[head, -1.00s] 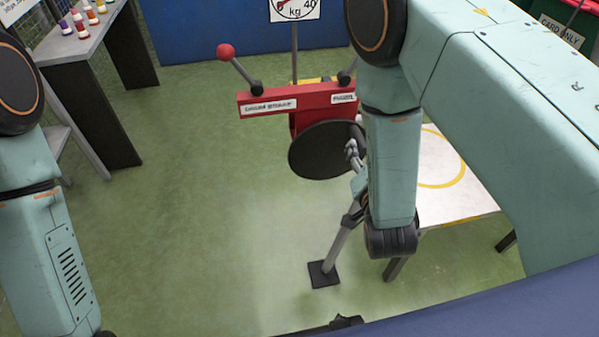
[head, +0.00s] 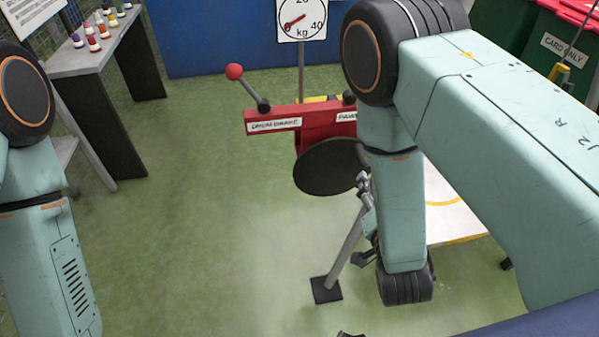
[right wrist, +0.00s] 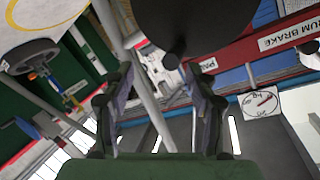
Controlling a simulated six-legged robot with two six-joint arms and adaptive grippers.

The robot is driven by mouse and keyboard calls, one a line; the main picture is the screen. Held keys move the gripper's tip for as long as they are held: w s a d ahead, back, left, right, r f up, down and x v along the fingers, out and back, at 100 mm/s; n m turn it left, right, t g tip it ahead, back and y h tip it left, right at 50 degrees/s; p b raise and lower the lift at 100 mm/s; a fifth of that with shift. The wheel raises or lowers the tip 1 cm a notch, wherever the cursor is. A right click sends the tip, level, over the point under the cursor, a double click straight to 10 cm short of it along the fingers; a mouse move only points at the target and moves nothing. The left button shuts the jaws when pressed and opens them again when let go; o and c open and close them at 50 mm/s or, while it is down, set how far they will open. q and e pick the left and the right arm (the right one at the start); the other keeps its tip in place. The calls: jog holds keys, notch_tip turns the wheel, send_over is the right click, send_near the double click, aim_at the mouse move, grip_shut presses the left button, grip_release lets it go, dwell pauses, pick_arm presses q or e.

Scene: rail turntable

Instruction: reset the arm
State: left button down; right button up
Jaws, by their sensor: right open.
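A red drum brake housing (head: 318,124) stands ahead in the head view, with white label plates. A lever (head: 249,86) with a red ball knob (head: 234,71) slants up and left from it. A black round disc (head: 328,166) is below the housing. My right arm comes in from the right and covers the housing's right end. In the right wrist view my right gripper (right wrist: 158,108) is open, with nothing between its fingers. The red housing (right wrist: 232,56) and dark disc (right wrist: 188,22) appear beyond it. My left arm is at the left edge; its gripper is out of view.
A kg dial (head: 302,20) is on a post behind the housing. A grey pole on a square foot (head: 326,290) stands below the disc. A white table (head: 455,206) is behind my right arm. A bench (head: 85,58) with small bottles is at left. Green floor is clear at centre-left.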

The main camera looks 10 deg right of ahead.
jog(key=s+f+n+g+y, duration=0.1)
jog(key=s+f+n+g, duration=0.55)
jog(key=s+f, duration=0.4)
jog(key=s+a+f+n+g+y, duration=0.1)
jog(key=s+g, duration=0.7)
jog(key=s, duration=0.8)
notch_tip(320, 180, down, 2)
jog(key=shift+s+f+n+y, duration=0.25)
jog(key=shift+n+y, duration=0.2)
jog(key=shift+y, duration=0.25)
jog(key=shift+s, duration=0.1)
